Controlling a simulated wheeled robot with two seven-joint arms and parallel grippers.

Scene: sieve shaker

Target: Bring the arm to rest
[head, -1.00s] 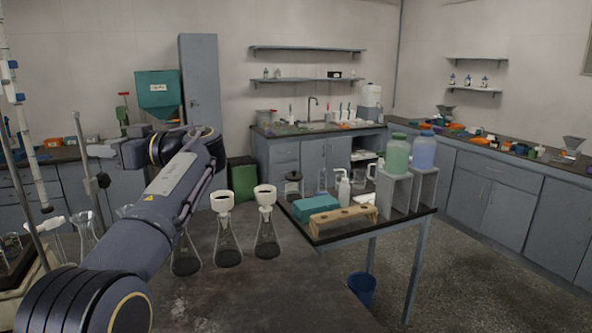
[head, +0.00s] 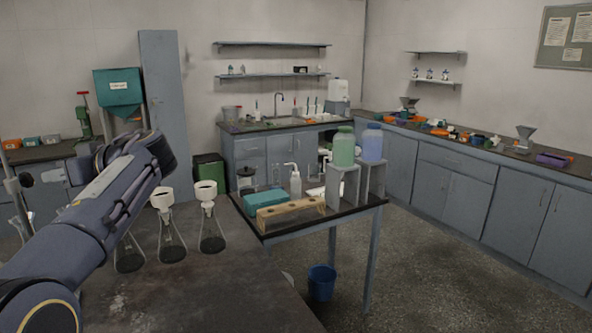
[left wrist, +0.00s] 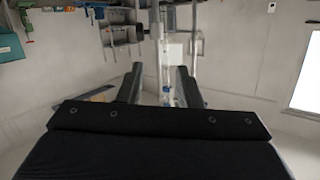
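My left arm (head: 92,205) reaches in from the lower left of the head view, raised above the dark bench. Its wrist is bent and my left gripper (head: 62,174) points to the left, small and partly hidden behind the arm. In the left wrist view, two dark fingers of the left gripper (left wrist: 158,84) stand apart with nothing between them. Beyond them, the room appears tilted. My right gripper is in neither view.
Conical flasks with white funnels (head: 172,240) stand on the dark bench (head: 200,300), close beside my left arm in the picture. A side table (head: 345,206) holds a wooden rack (head: 290,213) and green and blue jars.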

